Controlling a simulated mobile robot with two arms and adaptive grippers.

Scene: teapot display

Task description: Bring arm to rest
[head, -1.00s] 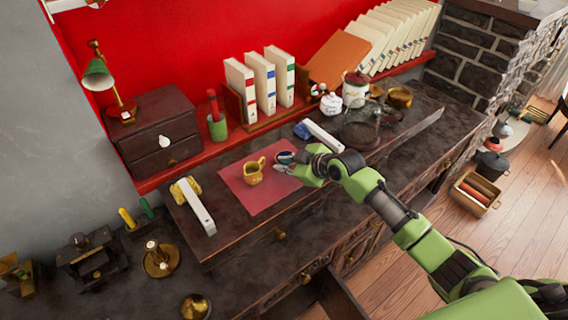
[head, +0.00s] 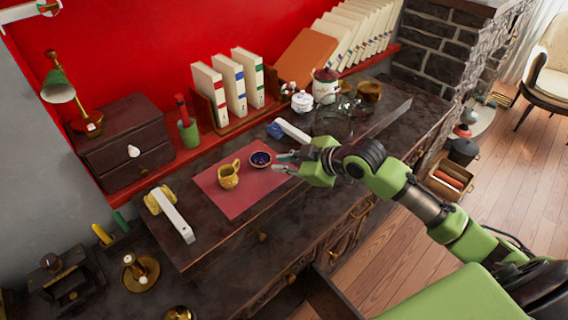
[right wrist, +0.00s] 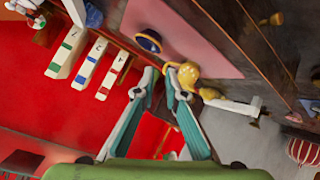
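My right arm reaches in from the right in the head view. Its gripper (head: 284,164) is just above the right edge of the red mat (head: 232,208), beside a small dark blue bowl (head: 260,159). In the right wrist view the two fingers of this gripper (right wrist: 166,72) stand apart with nothing between them. A yellow cup (head: 228,177) stands on the mat, left of the bowl. The bowl (right wrist: 149,41) and the yellow cup (right wrist: 186,74) also show in the right wrist view. My left gripper is not in view.
Upright binders (head: 227,88) and a dark drawer box (head: 124,137) with a green lamp (head: 60,88) line the back. White jars (head: 302,101) stand behind the arm. A white-handled item (head: 176,213) lies left of the mat. An open drawer (head: 325,296) juts from the cabinet front.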

